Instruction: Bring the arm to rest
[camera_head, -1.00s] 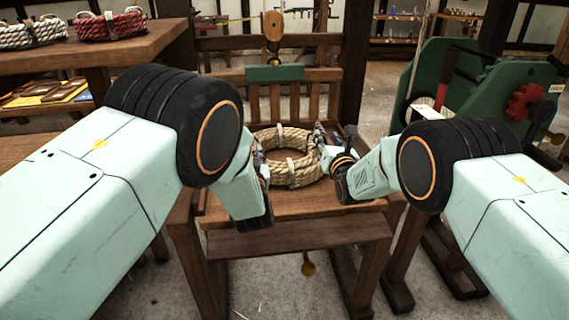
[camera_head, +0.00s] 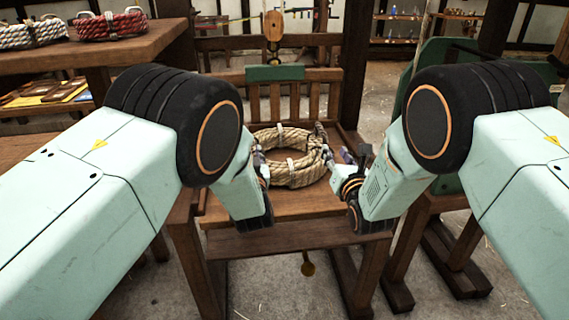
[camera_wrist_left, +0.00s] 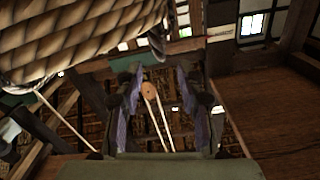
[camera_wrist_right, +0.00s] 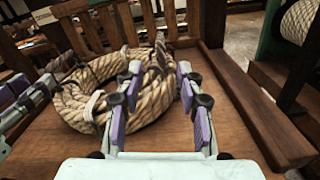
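A tan rope coil (camera_head: 290,168) lies on the wooden seat (camera_head: 312,206), bound with pale ties. It also shows in the right wrist view (camera_wrist_right: 92,98) and at the upper left of the left wrist view (camera_wrist_left: 75,35). My right gripper (camera_head: 346,155) is to the right of the coil. In the right wrist view, its purple-padded fingers (camera_wrist_right: 159,72) are apart, with rope seen beyond the gap. My left gripper (camera_head: 259,160) is at the coil's left side, partly hidden by my arm. In the left wrist view, its fingers (camera_wrist_left: 158,88) are apart with no rope between them.
A wooden shelf (camera_head: 150,42) with red (camera_head: 112,25) and white (camera_head: 35,33) rope bundles stands at the upper left. A slatted back with a green block (camera_head: 275,73) and a hanging wooden piece (camera_head: 273,25) rises behind the coil. A green machine (camera_head: 430,65) stands at the right, mostly covered by my arm.

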